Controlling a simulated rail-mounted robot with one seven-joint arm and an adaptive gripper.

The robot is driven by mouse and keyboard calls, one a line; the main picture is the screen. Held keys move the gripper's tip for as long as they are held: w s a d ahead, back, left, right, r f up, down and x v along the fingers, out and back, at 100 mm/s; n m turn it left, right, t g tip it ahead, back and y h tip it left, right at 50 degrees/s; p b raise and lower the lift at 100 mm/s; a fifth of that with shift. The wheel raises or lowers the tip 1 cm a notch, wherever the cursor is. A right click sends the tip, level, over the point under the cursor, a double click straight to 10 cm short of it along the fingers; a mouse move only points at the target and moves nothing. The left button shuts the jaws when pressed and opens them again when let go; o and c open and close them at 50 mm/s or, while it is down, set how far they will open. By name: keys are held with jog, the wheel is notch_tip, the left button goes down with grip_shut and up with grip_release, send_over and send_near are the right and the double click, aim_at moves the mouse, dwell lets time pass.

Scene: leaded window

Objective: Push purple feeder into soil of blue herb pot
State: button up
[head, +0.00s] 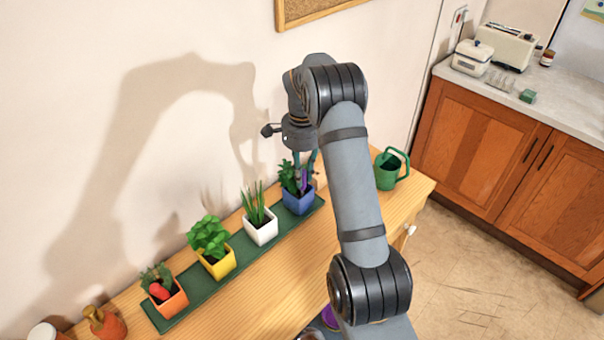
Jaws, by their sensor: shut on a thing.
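The blue herb pot (299,203) stands at the right end of the green tray, with a dark green plant in it. My gripper (305,171) points down just above this pot, beside the plant's leaves. It is shut on the purple feeder (302,180), a narrow purple strip between the fingers. The feeder's lower end is close to the pot's soil. I cannot tell whether it touches or enters the soil, as the leaves and fingers partly cover it.
The green tray (190,316) also holds white (261,229), yellow (217,265) and orange (169,301) pots; a red piece stands in the orange one. A green watering can (387,172) stands right of the blue pot. The wall is close behind.

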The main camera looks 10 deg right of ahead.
jog(key=shift+f+b, duration=0.95)
jog(key=shift+f, duration=0.15)
jog(key=o, duration=0.8)
jog(key=shift+o, duration=0.6)
jog(key=shift+r, duration=0.1)
notch_tip(320, 180, up, 12)
